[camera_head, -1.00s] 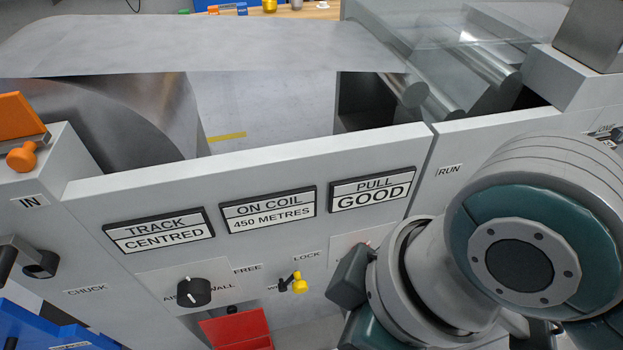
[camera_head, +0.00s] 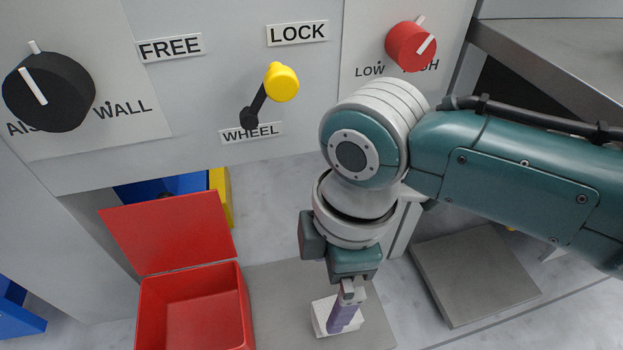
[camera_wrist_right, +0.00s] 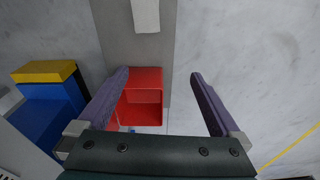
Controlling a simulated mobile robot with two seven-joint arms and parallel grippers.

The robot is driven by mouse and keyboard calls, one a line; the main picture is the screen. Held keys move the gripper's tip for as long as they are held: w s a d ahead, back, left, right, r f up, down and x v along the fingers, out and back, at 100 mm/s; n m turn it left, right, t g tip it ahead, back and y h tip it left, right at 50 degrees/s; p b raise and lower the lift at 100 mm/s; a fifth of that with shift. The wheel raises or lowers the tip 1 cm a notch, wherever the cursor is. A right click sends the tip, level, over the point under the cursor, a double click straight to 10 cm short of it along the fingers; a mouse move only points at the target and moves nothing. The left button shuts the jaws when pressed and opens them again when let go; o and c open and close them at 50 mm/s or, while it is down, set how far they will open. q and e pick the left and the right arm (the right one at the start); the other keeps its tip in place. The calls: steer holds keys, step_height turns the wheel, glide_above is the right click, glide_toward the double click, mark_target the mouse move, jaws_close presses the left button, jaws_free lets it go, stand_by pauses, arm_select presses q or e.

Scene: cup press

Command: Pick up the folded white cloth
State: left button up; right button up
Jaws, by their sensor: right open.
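The folded white cloth (camera_head: 320,312) lies on a grey mat (camera_head: 275,285) on the floor, just right of the open red bin. It is a small white block, partly hidden behind my right gripper (camera_head: 340,322) in the head view. In the right wrist view the cloth (camera_wrist_right: 146,14) is at the top edge, beyond the fingertips and left of centre. My right gripper (camera_wrist_right: 160,74) has its two purple fingers spread wide with nothing between them. It points down above the mat, apart from the cloth. My left gripper is not in view.
The red bin (camera_head: 190,310) stands with its lid up. Blue and yellow bins (camera_wrist_right: 50,95) are beside it. A machine panel with a black knob (camera_head: 48,90), a yellow-tipped lever (camera_head: 280,82) and a red knob (camera_head: 410,46) rises behind. A grey plate (camera_head: 475,275) lies right.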

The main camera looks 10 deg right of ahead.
steer(key=shift+n+h, duration=0.5)
steer(key=shift+h, duration=0.1)
steer(key=w+d+f+b, duration=0.1)
steer(key=f+b, duration=0.2)
steer(key=f, duration=0.1)
steer(key=w+d+f+b, duration=0.1)
steer(key=f+b, duration=0.3)
steer(key=f, duration=0.1)
steer(key=w+d+f+b, duration=0.1)
steer(key=f+b, duration=0.3)
steer(key=f, duration=0.1)
steer(key=shift+w+d+f, duration=0.15)
steer(key=shift+d+f, duration=0.05)
steer(key=shift+d, duration=0.05)
step_height(320, 180, down, 4)
steer(key=b, duration=0.4)
steer(key=shift+f, duration=0.2)
steer(key=f+b, duration=0.2)
steer(key=b, duration=0.1)
steer(key=f+b, duration=0.3)
steer(key=shift+w+a, duration=0.15)
steer(key=shift+w, duration=0.05)
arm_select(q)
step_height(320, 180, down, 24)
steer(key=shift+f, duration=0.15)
arm_select(e)
steer(key=shift+r, duration=0.1)
steer(key=shift+c, duration=0.2)
steer(key=c, duration=1.1)
steer(key=shift+c, duration=0.2)
